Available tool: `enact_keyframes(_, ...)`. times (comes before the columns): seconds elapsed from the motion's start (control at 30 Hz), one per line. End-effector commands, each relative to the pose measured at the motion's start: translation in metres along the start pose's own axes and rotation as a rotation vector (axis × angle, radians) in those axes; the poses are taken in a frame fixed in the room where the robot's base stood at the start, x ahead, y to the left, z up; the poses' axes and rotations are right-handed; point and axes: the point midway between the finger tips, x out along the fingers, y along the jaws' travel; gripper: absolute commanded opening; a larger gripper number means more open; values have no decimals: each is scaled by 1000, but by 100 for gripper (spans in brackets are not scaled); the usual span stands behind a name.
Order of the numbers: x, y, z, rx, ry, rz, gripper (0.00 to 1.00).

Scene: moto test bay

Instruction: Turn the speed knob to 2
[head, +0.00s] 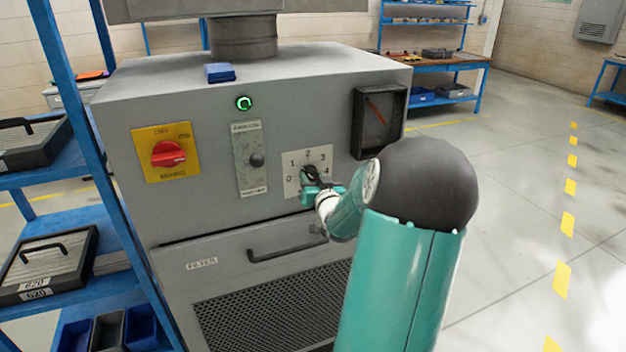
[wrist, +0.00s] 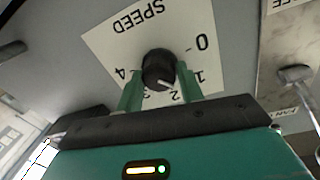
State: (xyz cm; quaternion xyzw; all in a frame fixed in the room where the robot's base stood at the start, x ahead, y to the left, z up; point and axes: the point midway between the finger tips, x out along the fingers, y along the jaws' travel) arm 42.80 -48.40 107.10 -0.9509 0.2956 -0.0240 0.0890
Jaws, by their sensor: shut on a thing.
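The black speed knob (wrist: 158,68) sits on a white dial plate (wrist: 205,25) marked SPEED and 0 to 4, upside down in the wrist view. My gripper (wrist: 159,72) is shut on the knob, with one green finger on each side. The knob's white pointer mark faces roughly toward the 2; the exact alignment is hard to tell. In the head view the dial plate (head: 324,157) is on the front of a grey cabinet, and my gripper (head: 312,178) partly covers the knob and the lower part of the plate.
A drawer handle (head: 288,247) is below. Blue shelving (head: 75,90) stands left; open floor lies right.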

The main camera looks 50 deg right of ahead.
Motion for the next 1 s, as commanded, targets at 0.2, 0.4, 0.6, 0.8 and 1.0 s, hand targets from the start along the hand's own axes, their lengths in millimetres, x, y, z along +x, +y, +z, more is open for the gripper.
enact_keyframes(0.2,0,-1,-1,151,-9,0,15)
enact_keyframes(0.4,0,0,-1,330,-22,1,15)
enact_keyframes(0.6,0,0,-2,503,-33,2,15)
enact_keyframes(0.8,0,0,-2,642,-42,2,15)
enact_keyframes(1.0,0,1,-2,729,-47,4,15)
